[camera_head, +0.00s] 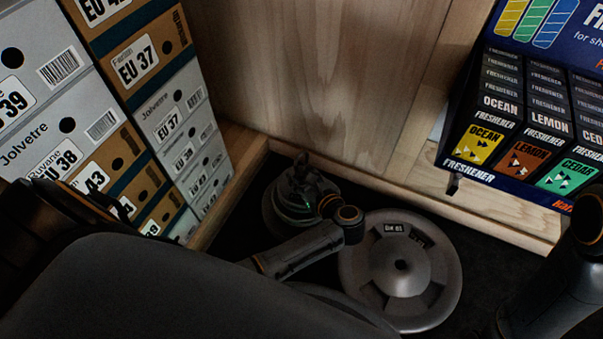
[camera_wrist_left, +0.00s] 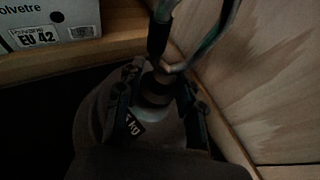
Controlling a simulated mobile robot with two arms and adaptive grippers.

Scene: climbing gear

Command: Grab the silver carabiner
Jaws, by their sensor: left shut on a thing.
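In the left wrist view, a looped carabiner (camera_wrist_left: 209,44) with a dark sleeve and a grey-green curved bar rises past my fingertips and out of the top of the frame. My left gripper (camera_wrist_left: 160,85) has a finger on each side of the carabiner's lower end and is shut on it. A dark round part sits just below that end; I cannot tell what it belongs to. In the head view, my left gripper (camera_head: 302,168) is dark and small in the back corner, and I cannot make out the carabiner there. My right gripper is out of view.
Another grey rounded body with a kg label (camera_wrist_left: 134,124) lies under my left gripper. Wooden panels (camera_head: 320,70) close the corner. Shoe boxes (camera_head: 170,120) stack at left; an air-freshener display (camera_head: 520,130) stands at right.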

